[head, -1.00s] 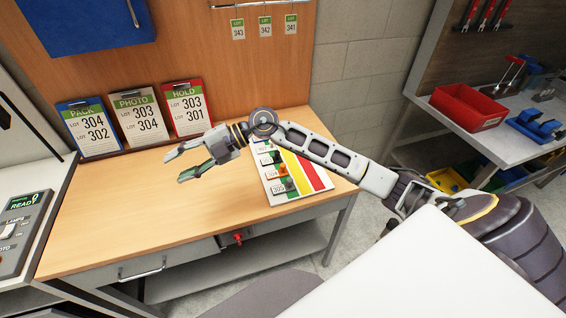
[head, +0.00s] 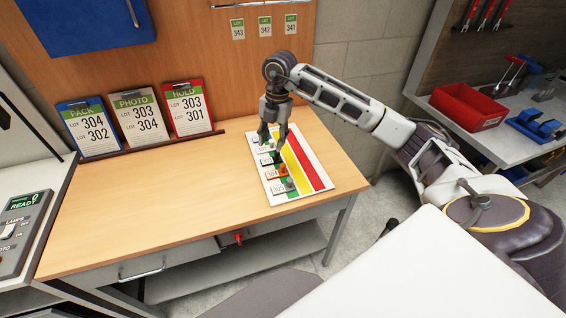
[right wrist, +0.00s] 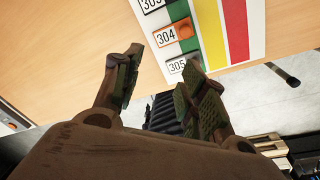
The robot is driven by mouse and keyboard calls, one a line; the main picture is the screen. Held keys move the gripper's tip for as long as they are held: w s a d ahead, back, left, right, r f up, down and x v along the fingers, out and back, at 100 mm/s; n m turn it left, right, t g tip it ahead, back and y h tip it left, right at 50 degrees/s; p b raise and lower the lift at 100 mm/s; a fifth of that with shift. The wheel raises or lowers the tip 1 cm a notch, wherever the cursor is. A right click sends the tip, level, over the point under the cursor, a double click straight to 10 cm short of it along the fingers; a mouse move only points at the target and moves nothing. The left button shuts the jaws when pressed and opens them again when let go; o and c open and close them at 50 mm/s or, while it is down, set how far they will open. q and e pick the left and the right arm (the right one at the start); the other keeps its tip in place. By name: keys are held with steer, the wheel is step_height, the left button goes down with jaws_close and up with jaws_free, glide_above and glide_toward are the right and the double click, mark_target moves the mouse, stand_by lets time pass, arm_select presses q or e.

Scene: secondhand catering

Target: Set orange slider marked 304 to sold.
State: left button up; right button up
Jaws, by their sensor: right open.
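The slider board (head: 318,178) lies on the wooden bench with green, yellow and red stripes, left to right. The orange slider (head: 283,170) sits on the green stripe, beside the label 304; it also shows in the right wrist view (right wrist: 184,31). A grey slider (head: 290,185) sits in the row marked 305, also on green. My right gripper (head: 272,141) points down over the board's far left part, open and empty. In the right wrist view its spread fingers (right wrist: 163,62) show below the 304 row, apart from the orange slider. My left gripper is not in view.
Three lot cards (head: 138,120) stand in a rail at the back left of the bench. A control box (head: 22,225) is at the left edge. The bench top left of the board is clear. A red bin (head: 467,105) stands on the right shelf.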

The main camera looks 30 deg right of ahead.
mark_target(283, 165)
steer(key=d, duration=0.2)
steer(key=d+r+m+h, duration=0.1)
steer(key=shift+s+d, duration=0.15)
steer(key=shift+d, duration=0.2)
steer(key=shift+f+p, duration=1.2)
steer(key=shift+f, duration=5.65)
jaws_close()
